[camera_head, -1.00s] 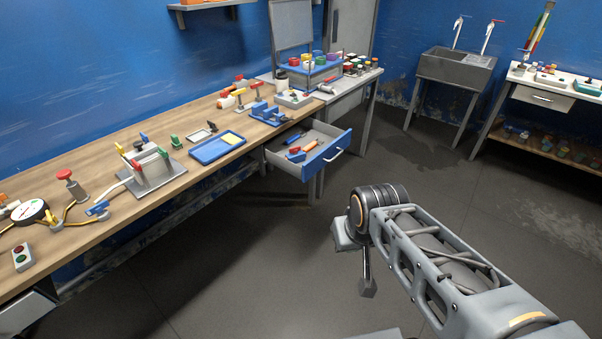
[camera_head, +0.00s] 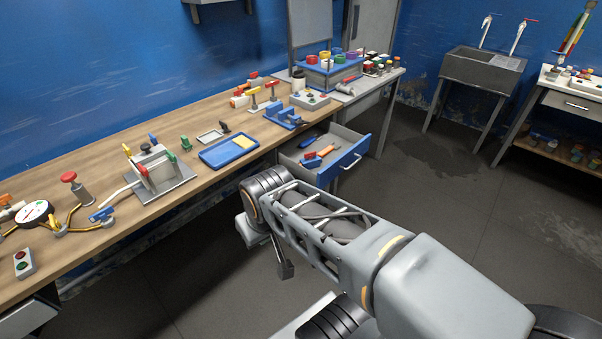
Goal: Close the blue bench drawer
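The blue bench drawer (camera_head: 357,154) is pulled out from under the right end of the wooden bench. Its front is blue with a pale bar handle (camera_head: 351,163), and its grey tray is open to view. Tools with red, orange and blue parts (camera_head: 319,156) lie inside. My arm reaches in from the lower right, and its far end is in front of and below the drawer, to the left. A grey finger-like part of my gripper (camera_head: 285,270) hangs there. The rest of the gripper is hidden behind the arm, so its opening does not show.
The wooden bench (camera_head: 100,190) carries a blue tray (camera_head: 228,150), a blue vise (camera_head: 283,115), a gauge (camera_head: 36,213) and other gear. A grey sink (camera_head: 470,85) and a second bench (camera_head: 570,105) stand at the right. The floor (camera_head: 440,200) between is clear.

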